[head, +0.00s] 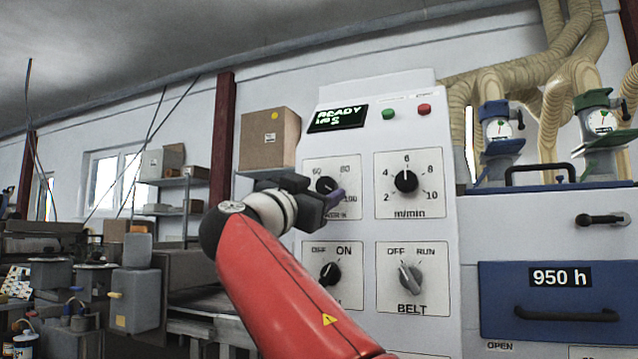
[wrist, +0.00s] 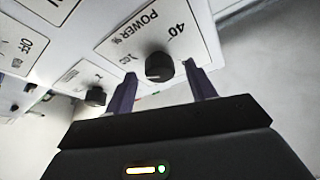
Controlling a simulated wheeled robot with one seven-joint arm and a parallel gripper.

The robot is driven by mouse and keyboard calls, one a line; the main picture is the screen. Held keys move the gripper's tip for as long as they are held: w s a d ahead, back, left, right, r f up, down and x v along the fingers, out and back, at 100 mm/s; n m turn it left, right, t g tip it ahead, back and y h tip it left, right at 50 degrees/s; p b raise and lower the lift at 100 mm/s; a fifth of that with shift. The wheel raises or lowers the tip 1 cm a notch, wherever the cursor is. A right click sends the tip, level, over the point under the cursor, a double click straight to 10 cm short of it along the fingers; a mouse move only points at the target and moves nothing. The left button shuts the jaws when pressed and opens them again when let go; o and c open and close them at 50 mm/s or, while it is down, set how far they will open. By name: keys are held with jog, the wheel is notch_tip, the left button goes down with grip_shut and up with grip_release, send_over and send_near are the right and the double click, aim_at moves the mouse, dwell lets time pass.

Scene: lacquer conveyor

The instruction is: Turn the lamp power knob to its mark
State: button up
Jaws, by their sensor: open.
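The lamp power knob (head: 325,185) is a round black knob on the white control panel, on a plate with 60, 80 and 100 around it. My gripper partly hides it in the head view. In the wrist view the knob (wrist: 159,66) lies between my two purple fingertips, with a gap on each side, beside the printed words POWER % and 40. My gripper (wrist: 160,69) is open, and its fingers point at the panel. It also shows in the head view (head: 337,196). I cannot tell where the knob's pointer stands relative to any mark.
The m/min knob (head: 406,181) is to the right, the ON/OFF knob (head: 330,273) below, and the BELT knob (head: 410,279) below right. A lit display (head: 338,117) reads READY above. A cardboard box (head: 269,138) stands to the left.

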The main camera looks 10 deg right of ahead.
jog(key=shift+w+d+r, duration=0.1)
jog(key=shift+w+d, duration=0.15)
jog(key=c, duration=1)
jog(key=shift+s+n, duration=0.1)
jog(key=shift+n, duration=0.3)
